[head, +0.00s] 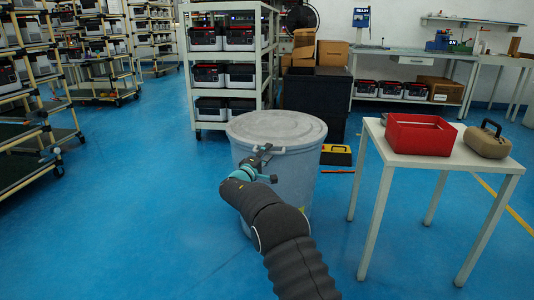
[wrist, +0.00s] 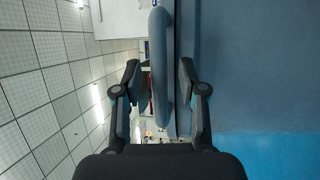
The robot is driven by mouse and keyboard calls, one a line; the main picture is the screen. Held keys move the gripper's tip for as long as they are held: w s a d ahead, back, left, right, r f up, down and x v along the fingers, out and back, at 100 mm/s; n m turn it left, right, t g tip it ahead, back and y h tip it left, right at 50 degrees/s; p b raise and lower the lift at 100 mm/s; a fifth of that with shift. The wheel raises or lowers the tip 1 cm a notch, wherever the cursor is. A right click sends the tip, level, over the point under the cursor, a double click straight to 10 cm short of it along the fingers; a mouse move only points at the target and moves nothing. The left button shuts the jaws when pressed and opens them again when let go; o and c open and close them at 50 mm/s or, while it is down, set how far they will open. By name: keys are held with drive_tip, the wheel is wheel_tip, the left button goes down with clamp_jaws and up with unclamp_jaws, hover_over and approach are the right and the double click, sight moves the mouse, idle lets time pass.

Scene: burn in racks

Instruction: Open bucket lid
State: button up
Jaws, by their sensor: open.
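A grey round bucket (head: 305,180) stands on the blue floor in the middle of the head view. Its pale grey lid (head: 276,124) sits flat on top, closed. My gripper (head: 258,158) is at the near side of the bucket, close to the lid's rim. I cannot tell whether a finger touches the rim. Part of the bucket's front is hidden by my arm.
A white table (head: 440,163) with a red bin (head: 420,136) and a beige case (head: 487,140) stands right of the bucket. A white shelf rack (head: 229,50) and black boxes (head: 312,92) stand behind. Yellow-framed racks (head: 30,80) are at left. Floor is clear on the left.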

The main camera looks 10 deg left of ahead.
drive_tip(key=shift+w+d+r, duration=0.1)
drive_tip(key=shift+w+d, duration=0.05)
drive_tip(key=shift+w, duration=0.1)
clamp_jaws()
